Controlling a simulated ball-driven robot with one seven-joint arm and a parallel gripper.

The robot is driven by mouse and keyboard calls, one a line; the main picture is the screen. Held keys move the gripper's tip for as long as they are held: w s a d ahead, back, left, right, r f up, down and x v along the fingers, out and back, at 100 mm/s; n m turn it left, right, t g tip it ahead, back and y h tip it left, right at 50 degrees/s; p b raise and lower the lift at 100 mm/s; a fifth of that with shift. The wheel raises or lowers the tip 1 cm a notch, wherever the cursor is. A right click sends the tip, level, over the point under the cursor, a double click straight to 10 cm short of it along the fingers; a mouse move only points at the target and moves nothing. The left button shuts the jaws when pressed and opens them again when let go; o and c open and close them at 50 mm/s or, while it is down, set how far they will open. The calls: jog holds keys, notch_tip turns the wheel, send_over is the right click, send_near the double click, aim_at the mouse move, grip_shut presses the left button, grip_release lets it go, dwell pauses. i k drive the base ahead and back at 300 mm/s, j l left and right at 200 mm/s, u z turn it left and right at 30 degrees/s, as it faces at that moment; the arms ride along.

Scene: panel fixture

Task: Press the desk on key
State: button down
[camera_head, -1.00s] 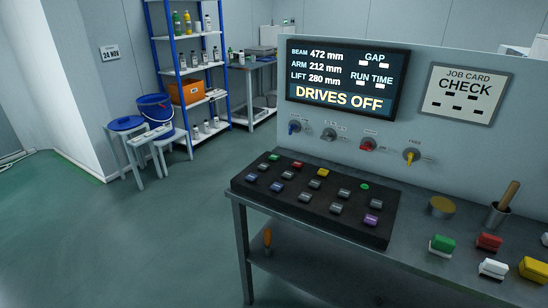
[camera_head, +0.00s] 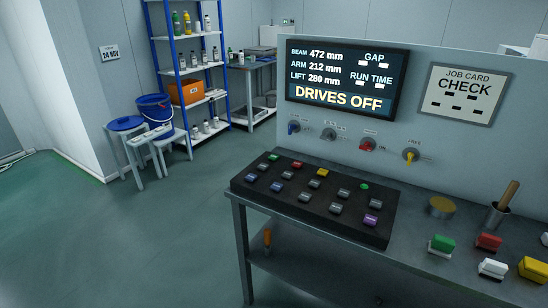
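A black key panel (camera_head: 240,184) lies on the grey bench, with several small coloured keys in rows. A green key (camera_head: 273,156), a red key (camera_head: 297,164) and a yellow key (camera_head: 322,173) sit along its back row. Blue keys (camera_head: 250,177), grey keys (camera_head: 335,208) and a purple key (camera_head: 370,219) are further forward. A small round green light or button (camera_head: 364,186) is at the back right. Key labels are too small to read, so I cannot tell which is the desk on key. The screen (camera_head: 346,78) reads DRIVES OFF. My gripper is not in view.
Several knobs (camera_head: 368,145) line the upright panel above the bench (camera_head: 420,235). A brass disc (camera_head: 441,207), a pot with a wooden handle (camera_head: 497,215) and coloured blocks (camera_head: 489,242) stand right of the key panel. The floor at left is clear before the stools (camera_head: 126,124) and shelf.

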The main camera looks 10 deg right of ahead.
aim_at(273, 156)
jog(key=i+j+z, duration=0.1)
jog(key=i+j, duration=0.15)
jog(key=i, duration=0.25)
jog(key=i+j, duration=0.25)
jog(key=i, duration=0.3)
jog(key=z, duration=0.05)
